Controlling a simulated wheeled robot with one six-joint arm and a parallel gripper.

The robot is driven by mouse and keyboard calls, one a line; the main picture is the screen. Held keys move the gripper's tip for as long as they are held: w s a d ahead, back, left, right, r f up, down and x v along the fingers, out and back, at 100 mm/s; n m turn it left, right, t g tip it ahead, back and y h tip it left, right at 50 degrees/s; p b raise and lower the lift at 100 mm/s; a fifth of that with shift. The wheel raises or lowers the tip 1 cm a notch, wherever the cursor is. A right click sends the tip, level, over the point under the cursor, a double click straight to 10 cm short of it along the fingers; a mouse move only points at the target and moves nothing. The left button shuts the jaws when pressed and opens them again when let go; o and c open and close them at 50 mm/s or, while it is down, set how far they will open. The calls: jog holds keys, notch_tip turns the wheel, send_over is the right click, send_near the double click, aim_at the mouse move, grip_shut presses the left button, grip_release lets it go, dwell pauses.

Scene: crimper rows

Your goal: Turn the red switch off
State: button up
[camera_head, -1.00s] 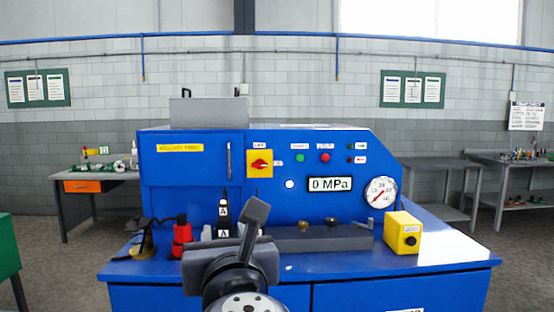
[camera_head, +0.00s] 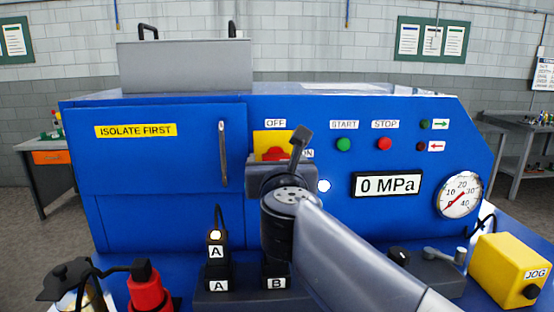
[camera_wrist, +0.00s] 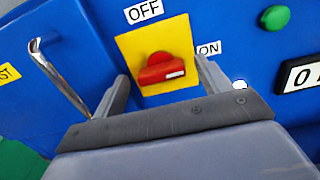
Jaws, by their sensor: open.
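The red switch (camera_wrist: 160,70) sits on a yellow plate (camera_wrist: 181,38) on the blue machine front. In the wrist view its handle lies crosswise, with its white mark at the right end towards the ON label (camera_wrist: 209,48). The OFF label (camera_wrist: 144,11) is above the plate. In the head view the switch (camera_head: 274,154) is partly hidden behind my gripper (camera_head: 281,163). In the wrist view my open gripper (camera_wrist: 162,76) has one finger on each side of the switch. I cannot tell whether either finger touches it.
A door handle (camera_head: 223,153) is left of the switch. A green START button (camera_head: 344,144) and a red STOP button (camera_head: 384,143) are to its right. Black blocks marked A (camera_head: 216,252) and B (camera_head: 276,283), a red bottle (camera_head: 146,291) and a yellow JOG box (camera_head: 512,268) stand on the ledge below.

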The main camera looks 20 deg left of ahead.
jog(key=shift+w+a, duration=0.2)
jog(key=shift+w, duration=0.25)
jog(key=c, duration=1)
